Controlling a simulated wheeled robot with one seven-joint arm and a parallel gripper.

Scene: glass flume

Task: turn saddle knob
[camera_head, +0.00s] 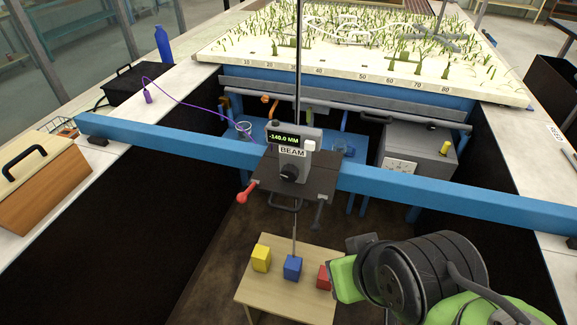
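The saddle (325,178) is a dark plate seated on the blue cross beam (420,185). A grey gauge box on it reads "-140.0 MM" (284,138) and carries a "BEAM" label. A round black knob (289,172) sits on the front of the box, below the label. A white knob (310,145) is at the box's right side, and a red-ended lever (244,194) sticks out at the saddle's left. My gripper (347,272) is at the lower right, below the beam and apart from the knob. My arm's black and green links crowd it, and its fingers are not clearly seen.
A small wooden table (270,299) below holds yellow (261,257), blue (292,267) and red (324,277) blocks. A thin vertical rod (298,60) rises from the saddle. A grey box (415,154) stands behind the beam at right. Open floor lies left of the table.

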